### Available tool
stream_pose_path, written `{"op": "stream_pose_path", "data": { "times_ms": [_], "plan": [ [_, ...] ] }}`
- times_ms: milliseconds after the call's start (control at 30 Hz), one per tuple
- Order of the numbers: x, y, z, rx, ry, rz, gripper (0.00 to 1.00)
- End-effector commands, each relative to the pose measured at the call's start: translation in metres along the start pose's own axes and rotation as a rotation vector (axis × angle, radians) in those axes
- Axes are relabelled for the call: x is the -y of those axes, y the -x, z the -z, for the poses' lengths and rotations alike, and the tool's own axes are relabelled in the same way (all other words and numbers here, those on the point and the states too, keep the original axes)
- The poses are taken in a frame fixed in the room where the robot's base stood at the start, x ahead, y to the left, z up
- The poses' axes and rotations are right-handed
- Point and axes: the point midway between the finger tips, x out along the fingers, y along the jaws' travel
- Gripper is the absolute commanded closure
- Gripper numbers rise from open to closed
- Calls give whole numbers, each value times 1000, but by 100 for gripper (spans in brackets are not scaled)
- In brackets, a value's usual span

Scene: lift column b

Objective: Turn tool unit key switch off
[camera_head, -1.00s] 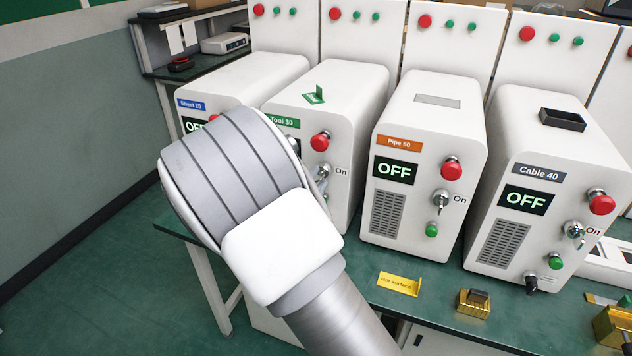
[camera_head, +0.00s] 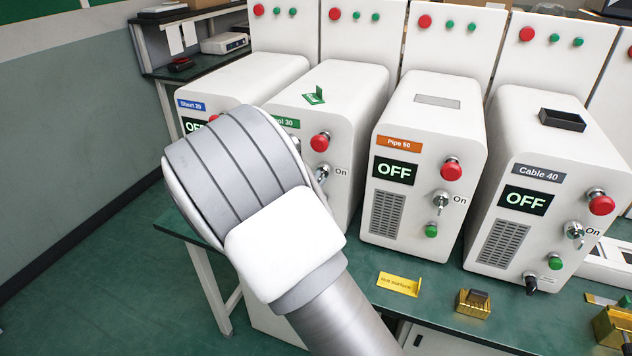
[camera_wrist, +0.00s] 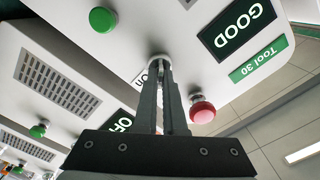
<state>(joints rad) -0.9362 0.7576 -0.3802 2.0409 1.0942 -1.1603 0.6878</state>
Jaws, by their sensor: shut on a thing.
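The tool unit (camera_head: 345,95) is a white box with a green "Tool 30" label, partly hidden behind my arm in the head view. In the wrist view the tool unit's panel (camera_wrist: 190,50) appears turned over, and its display (camera_wrist: 237,27) reads GOOD. Its key switch (camera_head: 322,174) is beside the word "On" and under a red button (camera_head: 320,142). In the wrist view my gripper (camera_wrist: 161,66) has its two dark fingers close together on the key switch, which they mostly cover. The head view hides the fingers behind my wrist.
The sheet unit (camera_head: 240,78) stands left of the tool unit. The pipe unit (camera_head: 425,110) and cable unit (camera_head: 555,155) stand to the right, both displays reading OFF. A yellow sign (camera_head: 398,284) lies at the green bench's front. In the wrist view the red button (camera_wrist: 202,110) is close beside the fingers.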

Motion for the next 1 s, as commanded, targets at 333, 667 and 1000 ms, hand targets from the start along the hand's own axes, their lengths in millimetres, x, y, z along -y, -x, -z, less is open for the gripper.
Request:
{"op": "stream_pose_path", "data": {
  "times_ms": [333,667,1000],
  "plan": [
    [1,0,1,0,314,-1,100],
    [1,0,1,1,614,-1,100],
    [1,0,0,1,825,-1,100]
  ]
}}
